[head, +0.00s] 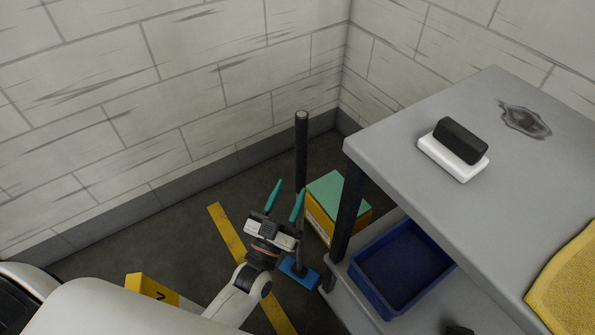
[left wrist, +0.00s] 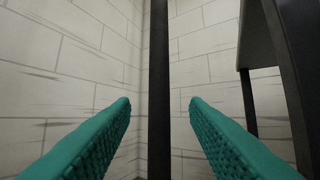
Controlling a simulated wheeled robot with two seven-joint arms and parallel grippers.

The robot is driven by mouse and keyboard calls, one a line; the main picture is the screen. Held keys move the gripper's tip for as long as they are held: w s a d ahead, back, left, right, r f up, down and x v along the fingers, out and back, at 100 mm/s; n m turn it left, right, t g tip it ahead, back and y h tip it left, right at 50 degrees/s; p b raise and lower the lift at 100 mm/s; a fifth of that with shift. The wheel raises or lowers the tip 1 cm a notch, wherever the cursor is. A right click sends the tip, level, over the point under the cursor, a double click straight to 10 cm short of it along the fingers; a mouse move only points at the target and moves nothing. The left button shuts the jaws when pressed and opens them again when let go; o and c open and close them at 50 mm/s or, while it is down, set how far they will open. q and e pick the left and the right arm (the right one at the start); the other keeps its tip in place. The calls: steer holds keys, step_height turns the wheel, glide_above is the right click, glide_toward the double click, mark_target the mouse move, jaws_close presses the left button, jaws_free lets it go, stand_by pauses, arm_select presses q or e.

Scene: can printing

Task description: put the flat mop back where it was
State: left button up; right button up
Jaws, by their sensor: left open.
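The flat mop stands upright on the floor, with a dark pole (head: 301,150) and a blue flat head (head: 299,272). My left gripper (head: 288,187) is open, its two teal fingers pointing toward the pole. In the left wrist view, the pole (left wrist: 159,60) runs vertically through the gap between the open fingers (left wrist: 159,103), with clear space on both sides. I cannot tell whether the pole is between the fingertips or just beyond them. My right gripper is not in view.
A grey table (head: 400,125) stands right of the mop, bearing a white-and-black eraser-like block (head: 455,160) and a yellow cloth (head: 570,290). A blue bin (head: 350,268) sits on its lower shelf. A yellow box with a green top (head: 330,190) is behind the mop. Brick walls close the corner.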

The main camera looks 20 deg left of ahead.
arm_select(q)
steer(key=s+f+m+g, duration=0.1)
steer(key=s+f+g, duration=0.5)
steer(key=g, duration=0.5)
steer(key=s+a+g+y, duration=0.1)
steer(key=s+a+g, duration=0.1)
steer(key=s+g, duration=0.2)
steer(key=s+a+f+g+y, duration=0.1)
steer(key=s+g, duration=0.3)
steer(key=s, duration=0.4)
steer(key=shift+s+a+y, duration=0.3)
steer(key=shift+s+a, duration=0.1)
steer(key=shift+a, duration=0.5)
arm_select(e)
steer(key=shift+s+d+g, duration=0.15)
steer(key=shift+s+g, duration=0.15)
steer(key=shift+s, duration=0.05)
arm_select(q)
steer(key=shift+f, duration=0.1)
